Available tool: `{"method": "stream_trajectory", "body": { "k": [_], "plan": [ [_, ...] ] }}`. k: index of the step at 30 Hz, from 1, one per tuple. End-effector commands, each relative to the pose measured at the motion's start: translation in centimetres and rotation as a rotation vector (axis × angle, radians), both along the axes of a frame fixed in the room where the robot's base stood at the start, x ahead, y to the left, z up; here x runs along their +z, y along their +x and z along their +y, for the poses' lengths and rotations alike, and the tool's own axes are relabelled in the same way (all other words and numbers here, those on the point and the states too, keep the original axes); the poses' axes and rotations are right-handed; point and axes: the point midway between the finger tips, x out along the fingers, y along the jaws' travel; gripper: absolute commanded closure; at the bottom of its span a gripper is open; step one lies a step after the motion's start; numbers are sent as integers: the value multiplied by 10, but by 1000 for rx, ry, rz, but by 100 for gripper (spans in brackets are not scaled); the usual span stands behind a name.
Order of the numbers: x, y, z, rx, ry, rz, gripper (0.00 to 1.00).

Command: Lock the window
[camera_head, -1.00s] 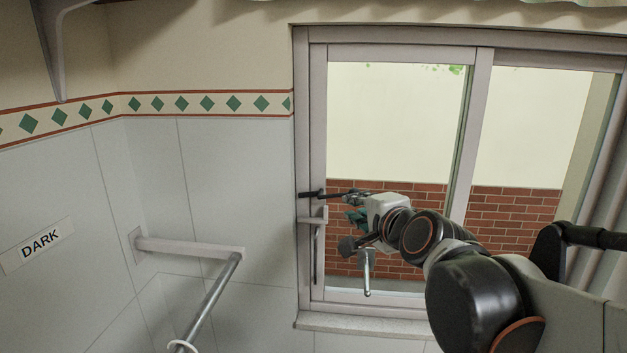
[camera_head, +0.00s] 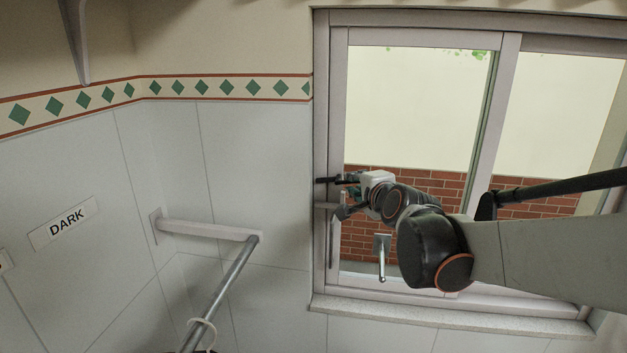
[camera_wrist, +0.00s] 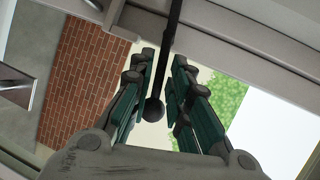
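The sliding window (camera_head: 420,110) fills the right half of the head view, with its light grey frame around the glass. A black lever (camera_head: 325,181) sticks out at the left side of the frame, above a long vertical pull handle (camera_head: 333,243). My gripper (camera_head: 350,190) is at this lever. In the wrist view the lever is a dark rod (camera_wrist: 173,30) ending in a ball, and it lies between the two green-padded fingers of my gripper (camera_wrist: 166,72). The fingers are apart, with a narrow gap on each side of the rod. Its far end is cut off.
A tiled wall (camera_head: 250,150) lies left of the window, with a wall-mounted rail (camera_head: 205,228) and a "DARK" label (camera_head: 66,222). The window sill (camera_head: 440,314) runs below. A metal rod on a square plate (camera_head: 382,258) shows under my arm.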

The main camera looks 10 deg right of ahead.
Motion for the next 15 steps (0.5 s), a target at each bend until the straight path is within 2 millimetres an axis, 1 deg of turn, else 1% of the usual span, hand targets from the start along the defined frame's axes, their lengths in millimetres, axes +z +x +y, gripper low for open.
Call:
{"method": "stream_trajectory", "body": {
  "k": [3,6,15],
  "plan": [
    [-2,13,1,1,-1,0,83],
    [-4,19,2,0,-1,0,83],
    [-6,24,2,0,-1,0,83]
  ]
}}
